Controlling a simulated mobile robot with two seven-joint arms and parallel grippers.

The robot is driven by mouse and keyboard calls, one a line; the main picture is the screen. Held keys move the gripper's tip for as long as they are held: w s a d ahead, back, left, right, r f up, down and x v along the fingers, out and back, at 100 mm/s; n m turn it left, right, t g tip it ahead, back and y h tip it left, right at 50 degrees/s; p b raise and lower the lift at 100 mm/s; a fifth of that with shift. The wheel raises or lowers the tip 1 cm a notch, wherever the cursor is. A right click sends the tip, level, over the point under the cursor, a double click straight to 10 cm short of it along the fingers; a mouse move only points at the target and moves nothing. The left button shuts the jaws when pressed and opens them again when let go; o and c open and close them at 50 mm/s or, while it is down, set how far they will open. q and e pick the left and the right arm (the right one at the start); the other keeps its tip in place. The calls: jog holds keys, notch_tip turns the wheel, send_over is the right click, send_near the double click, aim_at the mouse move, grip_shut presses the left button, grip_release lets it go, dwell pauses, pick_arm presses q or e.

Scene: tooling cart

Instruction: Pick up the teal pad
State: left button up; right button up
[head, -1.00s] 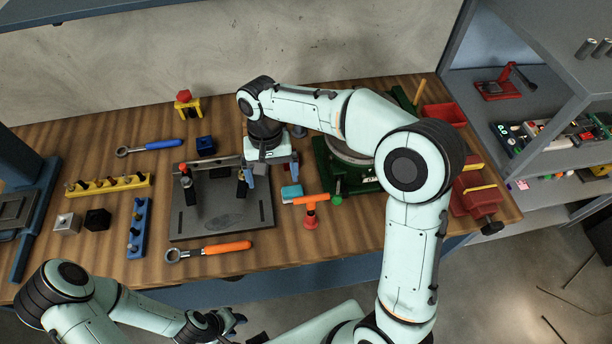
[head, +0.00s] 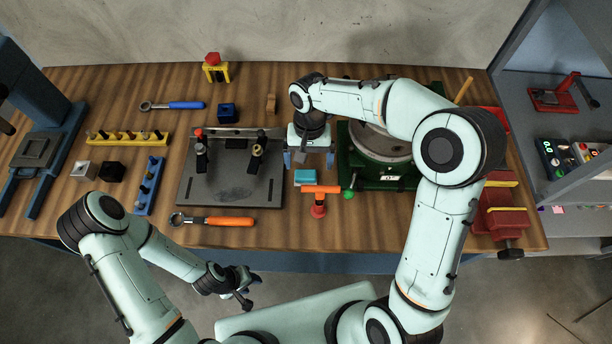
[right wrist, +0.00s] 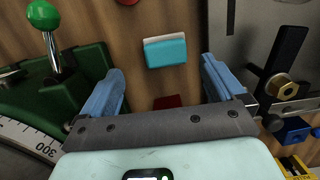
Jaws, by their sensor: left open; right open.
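The teal pad (head: 305,176) is a small block lying on the wooden bench, just right of the dark fixture plate. In the right wrist view the pad (right wrist: 165,54) shows a pale strip along one edge and lies beyond the fingertips, roughly centred between them. My right gripper (head: 308,160) is above the bench, just behind the pad in the head view. Its blue fingers (right wrist: 162,85) are apart with nothing held. My left gripper (head: 245,288) is open and empty, low in front of the bench, away from the pad.
An orange-and-red T-handled tool (head: 319,198) stands close in front of the pad. The green rotary table (head: 362,172) is to the right, the fixture plate (head: 230,188) to the left. A dark red object (right wrist: 167,102) shows between the fingers. An orange-handled wrench (head: 228,221) lies in front.

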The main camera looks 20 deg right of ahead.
aim_at(306, 173)
jog(key=f, duration=0.3)
jog(key=a+f, duration=0.1)
jog(key=f, duration=0.1)
jog(key=shift+s+f, duration=0.2)
jog(key=shift+f, duration=0.1)
pick_arm(q)
jog(key=shift+w+r, duration=0.1)
pick_arm(e)
jog(key=c, duration=1.1)
jog(key=shift+r, duration=0.15)
pick_arm(q)
jog(key=shift+w+r+p, duration=0.75)
jog(key=shift+w+r, duration=0.1)
jog(key=shift+w, duration=0.2)
pick_arm(e)
notch_tip(306, 173, up, 20)
jog(key=shift+s+f, duration=0.1)
